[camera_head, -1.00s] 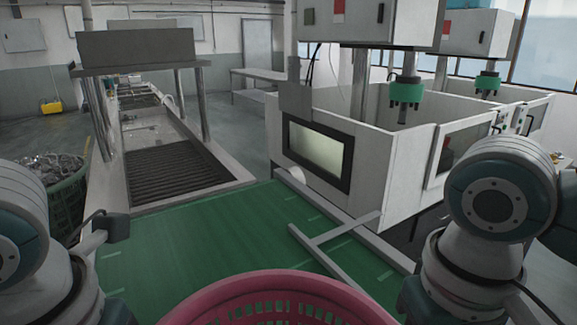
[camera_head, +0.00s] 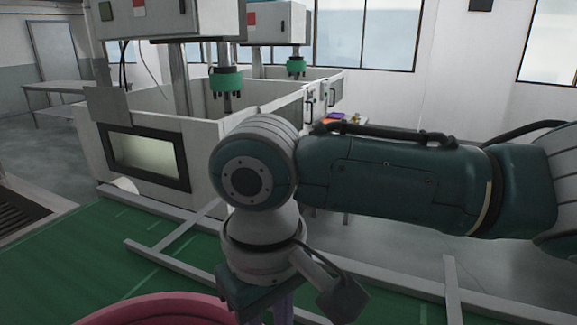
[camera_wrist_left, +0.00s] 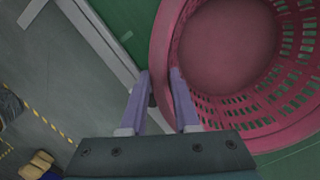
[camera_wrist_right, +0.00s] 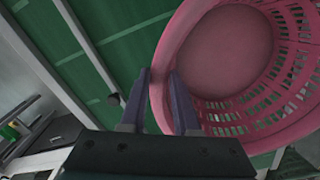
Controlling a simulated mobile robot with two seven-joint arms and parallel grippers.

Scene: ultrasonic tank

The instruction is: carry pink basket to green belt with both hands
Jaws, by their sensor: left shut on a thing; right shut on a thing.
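The pink basket (camera_head: 160,312) shows only as a rim at the bottom of the head view. Its perforated wall and plain round bottom show in the left wrist view (camera_wrist_left: 293,100) and the right wrist view (camera_wrist_right: 262,122); it looks empty. My left gripper (camera_wrist_left: 161,76) is shut on the basket's rim, one finger on each side. My right gripper (camera_wrist_right: 161,80) is shut on the rim in the same way. The green belt (camera_head: 75,262) lies at the left and lower part of the head view, beyond the basket. My left arm is outside the head view.
A white ultrasonic tank (camera_head: 205,160) with a dark-framed window stands behind the belt. Grey metal rails (camera_head: 185,233) run along and across the belt's right part. Open floor (camera_head: 390,250) lies to the right, behind my right arm.

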